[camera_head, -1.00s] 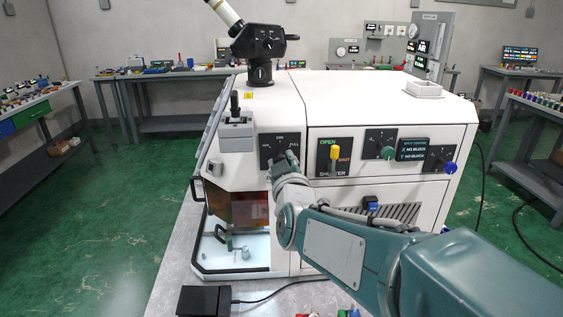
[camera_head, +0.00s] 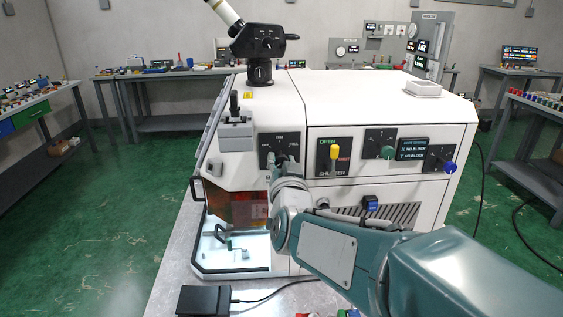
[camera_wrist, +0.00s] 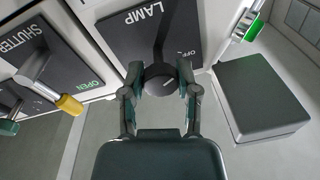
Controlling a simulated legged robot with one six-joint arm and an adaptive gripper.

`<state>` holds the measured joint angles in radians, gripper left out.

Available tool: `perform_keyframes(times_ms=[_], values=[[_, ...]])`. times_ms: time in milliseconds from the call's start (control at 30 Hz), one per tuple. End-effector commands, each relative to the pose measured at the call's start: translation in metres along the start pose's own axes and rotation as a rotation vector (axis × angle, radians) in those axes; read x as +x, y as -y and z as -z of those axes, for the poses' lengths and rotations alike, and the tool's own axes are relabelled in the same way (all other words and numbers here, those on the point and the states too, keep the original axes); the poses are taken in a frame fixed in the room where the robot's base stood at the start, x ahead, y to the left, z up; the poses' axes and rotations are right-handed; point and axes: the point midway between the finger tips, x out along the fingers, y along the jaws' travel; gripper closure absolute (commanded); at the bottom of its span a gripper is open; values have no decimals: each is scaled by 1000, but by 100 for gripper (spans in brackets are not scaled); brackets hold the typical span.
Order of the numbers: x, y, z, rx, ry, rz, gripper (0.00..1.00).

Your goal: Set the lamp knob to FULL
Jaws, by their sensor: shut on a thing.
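The lamp panel (camera_head: 280,144) is a black plate on the front of the white machine. It also shows in the wrist view (camera_wrist: 118,30), with the words LAMP and OFF readable. The dark round lamp knob (camera_wrist: 160,88) sits between the two fingers of my gripper (camera_wrist: 161,92), which is shut on it from both sides. A short pale line shows on the knob; which label it points at I cannot tell. In the head view my gripper (camera_head: 286,170) is at the lower part of the lamp panel and hides the knob.
The shutter panel (camera_head: 323,166) with its yellow-tipped lever (camera_head: 335,152) is just right of the lamp panel. Further right are a green knob (camera_head: 387,153) and a blue knob (camera_head: 450,168). A joystick box (camera_head: 236,137) stands to the upper left. The lit chamber (camera_head: 238,262) opens below.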

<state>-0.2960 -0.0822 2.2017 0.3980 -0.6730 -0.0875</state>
Motion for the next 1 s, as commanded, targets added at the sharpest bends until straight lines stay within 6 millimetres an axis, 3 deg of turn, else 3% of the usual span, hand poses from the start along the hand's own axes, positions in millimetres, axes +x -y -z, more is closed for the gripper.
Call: perform_keyframes(times_ms=[533,567,633,1000], values=[[0,-1,-6,25,14,-3,100],[-1,-1,-6,25,14,-3,54],[0,-1,-6,25,12,-3,24],[0,0,-2,26,3,-2,24]])
